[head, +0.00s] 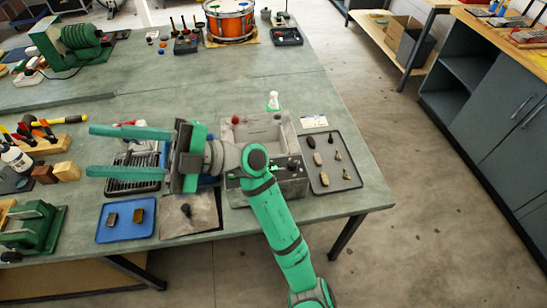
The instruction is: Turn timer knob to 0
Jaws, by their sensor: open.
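A grey open-topped box with a basin (238,134) stands near the front right of the bench. Its dark front panel (290,180) is partly behind my arm. A small dark knob-like part shows on the panel, but I cannot tell whether it is the timer knob or read its setting. My gripper (89,151) is open and empty, its green fingers pointing left. It hangs over the bench to the left of the box, apart from it, above a dark rack.
A grey tray (332,176) with small parts lies right of the box. A blue tray (111,234) lies at the front left. An orange drum (231,24) stands at the back. A green machine (75,43) is at the back left.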

